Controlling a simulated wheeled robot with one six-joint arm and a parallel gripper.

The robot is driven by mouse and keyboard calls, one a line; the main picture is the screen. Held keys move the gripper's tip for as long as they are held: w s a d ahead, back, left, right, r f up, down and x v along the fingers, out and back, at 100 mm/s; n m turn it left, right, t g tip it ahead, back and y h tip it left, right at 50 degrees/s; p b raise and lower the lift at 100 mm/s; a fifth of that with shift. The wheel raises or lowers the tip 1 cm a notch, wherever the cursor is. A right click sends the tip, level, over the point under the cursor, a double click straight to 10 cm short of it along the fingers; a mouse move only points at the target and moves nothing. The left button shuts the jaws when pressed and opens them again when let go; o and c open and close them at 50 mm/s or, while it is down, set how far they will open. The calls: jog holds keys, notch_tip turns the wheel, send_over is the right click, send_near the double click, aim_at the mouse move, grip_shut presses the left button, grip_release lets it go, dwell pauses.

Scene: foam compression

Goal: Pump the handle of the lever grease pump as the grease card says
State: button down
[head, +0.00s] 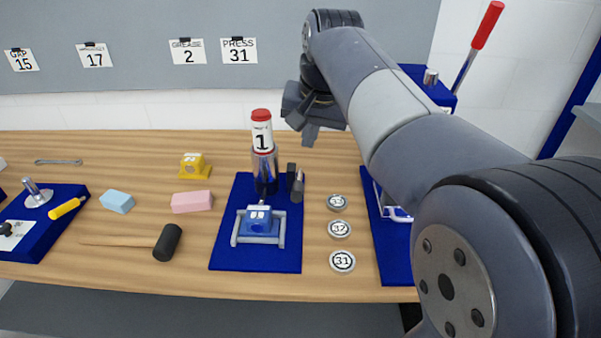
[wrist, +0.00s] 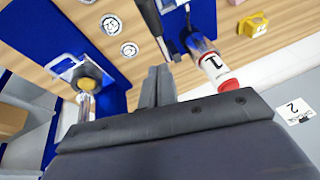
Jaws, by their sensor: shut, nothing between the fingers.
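The lever grease pump (head: 265,172) stands upright on a blue mat, with a red cap, a label reading "1" and a shiny metal lower body. Its dark lever handle (head: 298,187) is at its right side, low down. The pump also shows in the wrist view (wrist: 208,58), right of the fingers. The grease card (head: 188,51) on the back wall reads "2"; it also shows in the wrist view (wrist: 293,111). My gripper (head: 310,138) is shut and empty, above and right of the pump, apart from it. Its closed fingers show in the wrist view (wrist: 158,75).
A blue clamp block (head: 258,221) sits in front of the pump. Numbered discs (head: 340,229) lie to its right. A blue press with a red-handled lever (head: 486,24) stands behind my arm. A mallet (head: 168,242), foam blocks (head: 192,202) and a yellow block (head: 195,166) lie left.

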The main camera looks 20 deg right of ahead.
send_over(298, 184)
jog(key=d, duration=0.2)
notch_tip(298, 184, down, 6)
jog(key=a+f, duration=0.1)
jog(key=s+f, duration=0.1)
jog(key=f, duration=0.1)
jog(key=shift+a+f, duration=0.1)
jog(key=shift+a, duration=0.3)
jog(key=shift+s, duration=0.1)
jog(key=shift+f, duration=0.15)
